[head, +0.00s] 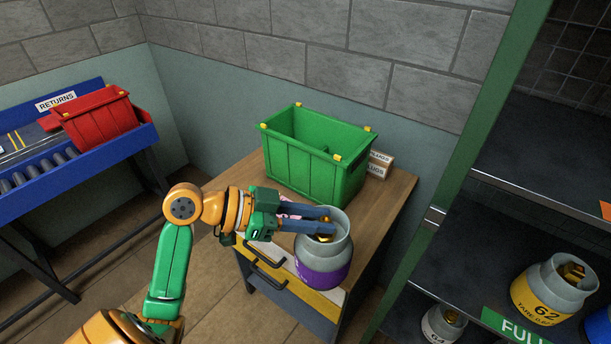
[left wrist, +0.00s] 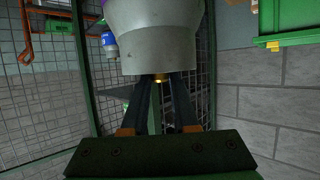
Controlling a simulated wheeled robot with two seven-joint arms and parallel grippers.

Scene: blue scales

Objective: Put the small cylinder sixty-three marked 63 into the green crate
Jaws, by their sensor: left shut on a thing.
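A small grey cylinder with a purple band (head: 322,274) hangs upright in my left gripper (head: 326,220), by the front right edge of the wooden cabinet top. The gripper's fingers reach in at its collar, near the brass valve, and are shut on it. Its number cannot be read from here. In the left wrist view the cylinder (left wrist: 165,38) fills the upper middle, above the fingers (left wrist: 160,84). The green crate (head: 313,170) stands at the back of the cabinet top, behind the cylinder. It also shows in the left wrist view (left wrist: 283,42). My right gripper is out of view.
The cabinet top (head: 390,187) has small label boxes (head: 379,164) beside the crate. A shelf rack on the right holds a yellow-banded cylinder marked 62 (head: 550,292) and others; its green post (head: 440,190) stands close. A red crate (head: 100,120) sits on the returns conveyor at left.

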